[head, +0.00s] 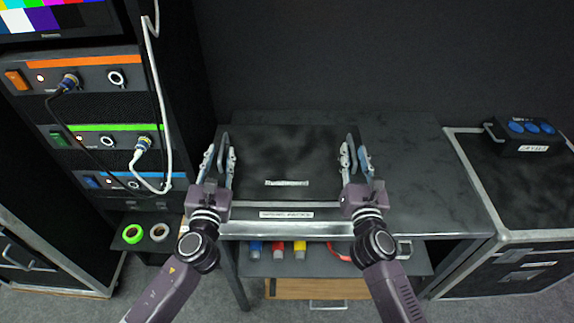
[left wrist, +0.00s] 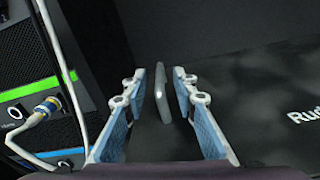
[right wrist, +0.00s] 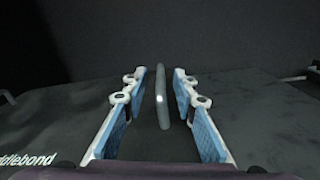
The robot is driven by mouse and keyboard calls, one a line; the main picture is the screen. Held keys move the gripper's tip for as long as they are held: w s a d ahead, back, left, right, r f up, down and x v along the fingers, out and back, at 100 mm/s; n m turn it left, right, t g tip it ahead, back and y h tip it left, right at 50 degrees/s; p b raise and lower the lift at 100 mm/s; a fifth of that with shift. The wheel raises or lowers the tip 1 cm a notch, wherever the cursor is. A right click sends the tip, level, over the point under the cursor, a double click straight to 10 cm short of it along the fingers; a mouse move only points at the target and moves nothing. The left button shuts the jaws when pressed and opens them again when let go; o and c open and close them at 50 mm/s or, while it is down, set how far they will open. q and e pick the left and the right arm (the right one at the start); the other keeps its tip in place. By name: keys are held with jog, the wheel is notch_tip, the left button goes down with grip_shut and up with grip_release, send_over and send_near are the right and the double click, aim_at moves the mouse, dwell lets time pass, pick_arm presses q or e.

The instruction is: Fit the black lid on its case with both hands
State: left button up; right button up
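The black lid (head: 285,155) with white lettering lies flat in the middle of the table. Below its front edge is a light strip with a printed label (head: 286,215), which seems to be the case front; most of the case is hidden. My left gripper (head: 218,158) is at the lid's left side, its fingers spread around a grey upright handle (left wrist: 162,95), with gaps on both sides. My right gripper (head: 355,160) is at the right side, likewise open around another grey handle (right wrist: 161,97). Whether the lid is fully seated cannot be told.
A rack with coloured panels (head: 105,130) and a hanging white cable (head: 160,90) stands close on the left. On the right is a large black case (head: 530,195) bearing a blue-socketed box (head: 525,137). The table (head: 430,190) is clear right of the lid.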

jog(key=shift+s, duration=0.1)
pick_arm(q)
jog(key=s, duration=1.2)
pick_arm(e)
jog(key=s, duration=1.2)
